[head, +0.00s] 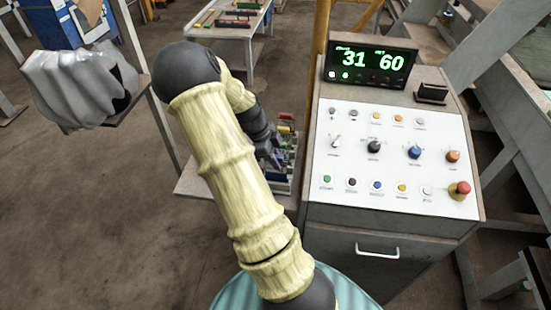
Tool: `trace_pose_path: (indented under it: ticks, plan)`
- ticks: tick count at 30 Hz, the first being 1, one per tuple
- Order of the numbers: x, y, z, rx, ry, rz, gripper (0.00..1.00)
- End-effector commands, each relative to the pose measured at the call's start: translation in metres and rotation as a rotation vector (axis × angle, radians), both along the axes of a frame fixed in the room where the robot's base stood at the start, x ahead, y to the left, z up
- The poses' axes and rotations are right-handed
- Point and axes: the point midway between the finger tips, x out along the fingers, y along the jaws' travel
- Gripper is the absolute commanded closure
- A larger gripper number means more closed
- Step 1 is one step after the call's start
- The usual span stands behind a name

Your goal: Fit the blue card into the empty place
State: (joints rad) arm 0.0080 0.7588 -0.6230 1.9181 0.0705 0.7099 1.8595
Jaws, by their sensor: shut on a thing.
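My gripper (267,147) is small and dark at the far end of my arm, partly hidden behind the pale arm link. It is shut on the blue card (276,160), of which only a small blue patch shows. The gripper is at the left side of a small rack (284,188) with several coloured cards on the low grey table. A red part and a yellow-green part show at the rack's back. The empty place cannot be made out, and I cannot tell whether the card touches the rack.
A control cabinet (390,215) with knobs, buttons and a display reading 31 and 60 stands close on the right of the rack. The low table's (205,187) left part is bare. A white bag-like thing (75,88) is at left. A table (225,35) stands behind.

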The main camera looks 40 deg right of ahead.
Motion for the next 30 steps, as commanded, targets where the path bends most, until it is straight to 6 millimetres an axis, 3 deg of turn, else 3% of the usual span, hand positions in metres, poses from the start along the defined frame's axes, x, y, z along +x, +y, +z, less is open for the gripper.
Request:
trace_pose_path:
  ticks: [30]
  plan:
    - [0.0,0.0,-0.015,0.0,0.0,0.001,1.0]
